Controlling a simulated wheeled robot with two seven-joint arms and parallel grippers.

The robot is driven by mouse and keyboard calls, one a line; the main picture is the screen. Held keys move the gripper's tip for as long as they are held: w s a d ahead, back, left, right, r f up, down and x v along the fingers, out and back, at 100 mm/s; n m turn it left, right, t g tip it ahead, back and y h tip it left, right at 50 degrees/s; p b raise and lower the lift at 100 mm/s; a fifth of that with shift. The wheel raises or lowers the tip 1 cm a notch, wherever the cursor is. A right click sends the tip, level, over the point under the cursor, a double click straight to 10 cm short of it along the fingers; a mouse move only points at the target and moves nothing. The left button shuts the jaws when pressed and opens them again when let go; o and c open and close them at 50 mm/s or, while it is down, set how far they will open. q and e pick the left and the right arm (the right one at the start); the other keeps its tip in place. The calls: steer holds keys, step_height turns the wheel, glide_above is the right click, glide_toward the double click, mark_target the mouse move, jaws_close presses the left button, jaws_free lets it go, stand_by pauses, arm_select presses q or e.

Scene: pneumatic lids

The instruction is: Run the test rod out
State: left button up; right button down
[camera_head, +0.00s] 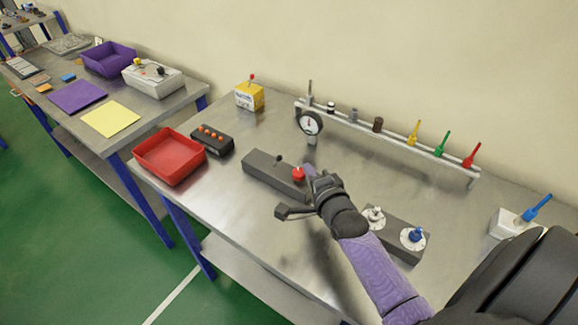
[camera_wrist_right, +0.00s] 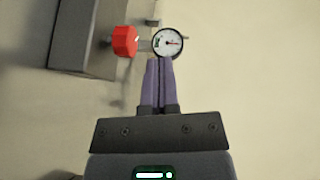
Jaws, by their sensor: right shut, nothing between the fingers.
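A long dark grey block (camera_head: 262,176) lies mid-table with a small black lever (camera_head: 279,158) and a red knob (camera_head: 298,173) on top. My right gripper (camera_head: 309,172) is shut and empty, its tips just right of the red knob. In the right wrist view, the purple fingers (camera_wrist_right: 160,62) are together, with the red knob (camera_wrist_right: 125,41) left of the tips and the round gauge (camera_wrist_right: 168,43) beyond them. Contact with the knob cannot be told. I cannot tell which part is the test rod. My left gripper is not in view.
A rail (camera_head: 385,139) with several coloured fittings runs along the back. A block with white and blue knobs (camera_head: 414,235) lies right of my wrist. A red tray (camera_head: 171,157), a black block with orange buttons (camera_head: 213,140) and a yellow box (camera_head: 249,96) stand left.

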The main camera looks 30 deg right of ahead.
mark_target(277, 162)
steer(key=w, duration=0.1)
steer(key=w+a+b, duration=0.1)
steer(key=w, duration=0.1)
steer(key=w+f, duration=0.1)
steer(key=w, duration=0.1)
steer(key=shift+w+a+f, duration=0.1)
steer(key=shift+a, duration=0.05)
steer(key=shift+w+a, duration=0.2)
steer(key=shift+w, duration=0.1)
